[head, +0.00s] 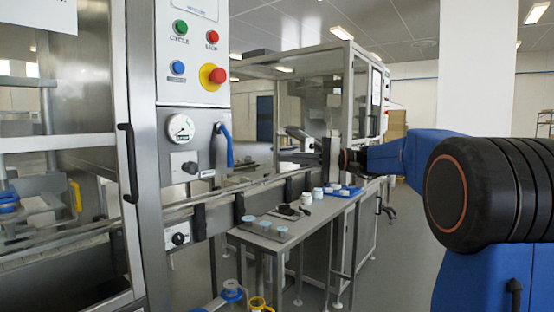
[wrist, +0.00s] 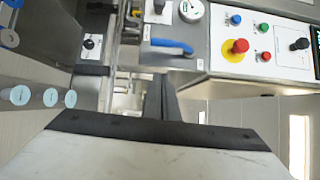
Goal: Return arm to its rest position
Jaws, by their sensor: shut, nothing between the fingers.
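My blue arm reaches in from the right of the head view and ends in my gripper (head: 328,158), held in the air above the metal side table (head: 262,243). In the wrist view the dark fingers of my gripper (wrist: 158,84) are together with nothing between them. The fingers point toward the machine front, and nothing touches them. The gripper's pale body fills the bottom of the wrist view.
The control panel (head: 190,50) with buttons and a blue handle (head: 224,145) stands left of my gripper. Below lie a conveyor rail (head: 262,186), white jars (head: 307,198), a blue tray (head: 352,196) and pale blue lids (head: 281,231). Floor right of the table is clear.

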